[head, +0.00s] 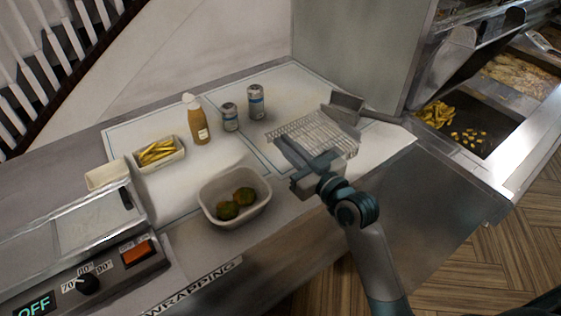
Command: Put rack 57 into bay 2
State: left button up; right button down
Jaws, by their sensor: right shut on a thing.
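A silver wire rack (322,131), with no number legible, is at the right side of the white work surface. My right gripper (303,158) is at the rack's near left edge and is shut on it. I cannot tell whether the rack rests on the surface or hangs just above it. The gripper hides part of the near edge. No bay number is readable. Thin lines mark off a left area (125,145) and a right area (290,85) on the surface. My left gripper is not in view.
A metal scoop-like piece (346,102) is behind the rack. Two canisters (230,117) (256,102), a sauce bottle (195,120), a fries tub (158,153) and a bowl with round greenish items (234,200) stand left. A fryer station (490,150) is at right.

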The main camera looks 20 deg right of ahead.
jog(key=shift+s+a+f, duration=0.75)
jog(key=shift+s+a, duration=0.05)
jog(key=shift+a, duration=0.25)
notch_tip(320, 180, down, 2)
jog(key=shift+f+p, duration=0.15)
jog(key=shift+p, duration=0.25)
jog(key=shift+f+p, duration=0.25)
jog(key=shift+p, duration=0.1)
jog(key=shift+f, duration=0.4)
jog(key=shift+f, duration=0.15)
